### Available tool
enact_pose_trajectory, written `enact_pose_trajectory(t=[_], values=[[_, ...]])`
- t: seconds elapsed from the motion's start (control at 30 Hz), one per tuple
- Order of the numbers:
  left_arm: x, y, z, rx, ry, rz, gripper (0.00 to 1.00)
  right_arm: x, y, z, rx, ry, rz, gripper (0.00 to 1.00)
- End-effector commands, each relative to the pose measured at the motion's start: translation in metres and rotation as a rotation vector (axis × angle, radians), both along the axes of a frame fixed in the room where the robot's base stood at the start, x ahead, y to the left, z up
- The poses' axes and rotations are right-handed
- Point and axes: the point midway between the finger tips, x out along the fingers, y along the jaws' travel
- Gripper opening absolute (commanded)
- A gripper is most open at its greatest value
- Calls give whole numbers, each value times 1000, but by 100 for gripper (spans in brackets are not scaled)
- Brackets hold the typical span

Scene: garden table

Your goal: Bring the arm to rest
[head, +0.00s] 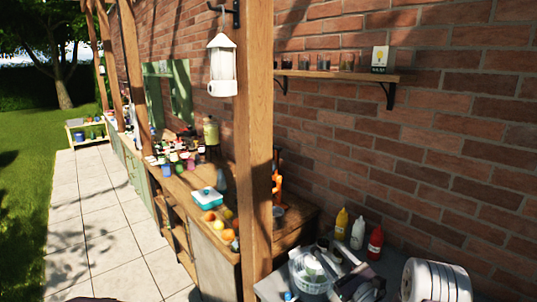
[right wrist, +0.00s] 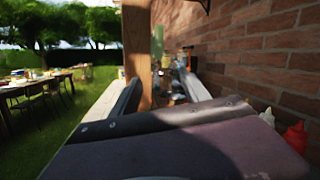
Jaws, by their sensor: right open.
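My right gripper (head: 338,262) is low in the head view, right of the wooden post, above the near end of the counter. In the right wrist view its two dark fingers (right wrist: 158,88) stand apart with nothing held between them. The post shows behind the fingers there. My left gripper is not in view.
A wooden post (head: 256,150) rises near the gripper, and a brick wall (head: 440,130) runs along the right. Yellow (head: 341,222), white (head: 358,233) and red (head: 375,243) bottles stand by the wall. A white bowl (head: 308,283) is beside the gripper.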

Motion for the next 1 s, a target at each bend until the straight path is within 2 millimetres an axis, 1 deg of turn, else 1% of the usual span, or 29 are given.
enact_pose_trajectory(t=[0.03,0.07,0.1,0.17,0.2,0.27,0.3,0.33,0.37,0.4,0.43,0.47,0.5,0.57,0.6,0.63,0.7,0.73,0.8,0.83,0.9,1.0], values=[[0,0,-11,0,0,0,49,-10,35,8,-41,-14,105,54],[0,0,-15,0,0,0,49,-20,58,12,-76,-15,179,54],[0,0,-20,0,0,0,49,-38,90,16,-130,-16,288,54],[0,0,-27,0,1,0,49,-73,135,16,-233,-11,460,54],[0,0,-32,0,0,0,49,-101,160,11,-314,-7,573,54],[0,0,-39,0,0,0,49,-148,188,-4,-460,-1,742,54],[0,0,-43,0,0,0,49,-181,200,-18,-572,1,853,54],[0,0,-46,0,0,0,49,-207,204,-30,-664,1,935,54],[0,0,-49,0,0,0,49,-232,204,-45,-765,0,1014,54],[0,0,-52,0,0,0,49,-262,197,-65,-914,-8,1113,54],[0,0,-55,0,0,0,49,-283,187,-82,-1034,-17,1183,54],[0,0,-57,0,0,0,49,-301,172,-97,-1161,-31,1248,54],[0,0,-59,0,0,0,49,-317,149,-116,-1328,-52,1318,54],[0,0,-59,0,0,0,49,-329,110,-137,-1564,-92,1398,54],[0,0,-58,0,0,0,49,-330,85,-147,-1704,-118,1436,54],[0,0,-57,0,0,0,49,-329,68,-152,-1795,-139,1461,54],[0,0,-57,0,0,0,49,-323,37,-164,-1964,-192,1511,54],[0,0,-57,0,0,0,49,-319,28,-166,-2022,-218,1523,54],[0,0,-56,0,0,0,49,-306,14,-169,-2130,-273,1527,54],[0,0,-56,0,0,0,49,-300,11,-168,-2166,-293,1517,54],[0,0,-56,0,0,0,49,-291,8,-168,-2205,-309,1485,54],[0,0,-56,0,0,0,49,-289,9,-167,-2208,-304,1473,54]])
